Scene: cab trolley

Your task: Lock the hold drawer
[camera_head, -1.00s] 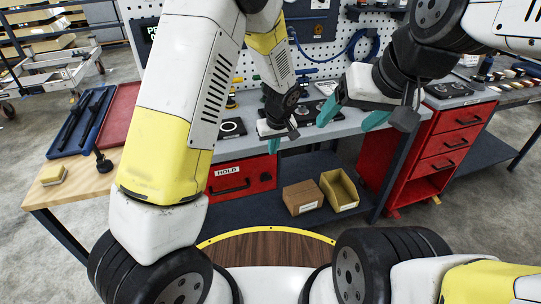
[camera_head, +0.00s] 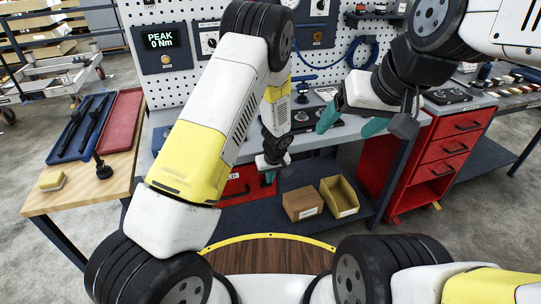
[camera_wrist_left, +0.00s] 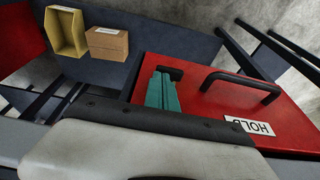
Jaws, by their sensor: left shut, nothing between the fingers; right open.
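The red hold drawer (camera_head: 232,190) is under the bench, partly hidden by my left arm in the head view. In the left wrist view its red front (camera_wrist_left: 215,85) shows a black bar handle (camera_wrist_left: 243,82) and a white HOLD label (camera_wrist_left: 255,125), upside down. A small black lock part (camera_wrist_left: 171,73) sits near the front's edge, partly covered by the fingers. My left gripper (camera_head: 269,176) is shut and empty, its teal fingertips (camera_wrist_left: 162,90) at or just in front of the lock; contact is unclear. My right gripper (camera_head: 350,122) is open and empty above the bench.
A cardboard box (camera_head: 302,203) and a yellow bin (camera_head: 340,196) stand on the lower shelf, right of the drawer. A red drawer cabinet (camera_head: 437,160) stands further right. A wooden table (camera_head: 75,198) with blue and red trays is at left.

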